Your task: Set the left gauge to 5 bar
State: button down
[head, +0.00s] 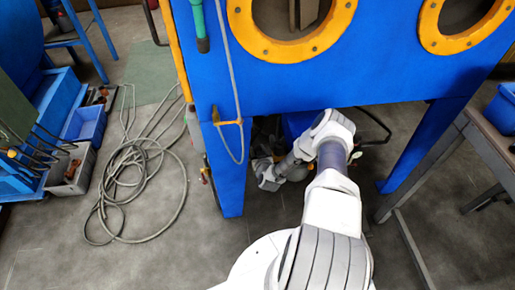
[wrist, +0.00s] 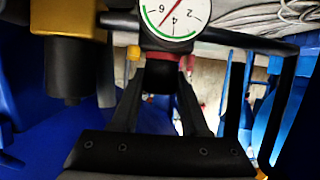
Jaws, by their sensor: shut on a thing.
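A round white gauge (wrist: 170,22) with a green arc shows at the top of the wrist view, its upper part cut off. Its red needle lies between the 4 and the figure to its left, which looks like a 6, so near 5. Below the gauge is a black knob (wrist: 158,78) with a red ring (wrist: 162,56). My gripper (wrist: 160,72) is shut on this knob, one finger on each side. In the head view my arm reaches under the blue cabinet (head: 300,82); the gauge and fingertips cannot be made out there.
A dark pipe and a yellow-brown fitting (wrist: 105,60) are close to my gripper. The cabinet's blue legs (head: 230,180) stand on both sides of my arm. A coiled hose (head: 135,165) lies on the floor at left; a table (head: 485,140) stands at right.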

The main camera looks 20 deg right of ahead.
dwell(0.3)
jog(key=shift+c, duration=2)
grip_release()
jog(key=p+v, duration=0.6)
jog(key=v, duration=1.1)
jog(key=shift+a, duration=0.25)
jog(key=shift+s, duration=0.2)
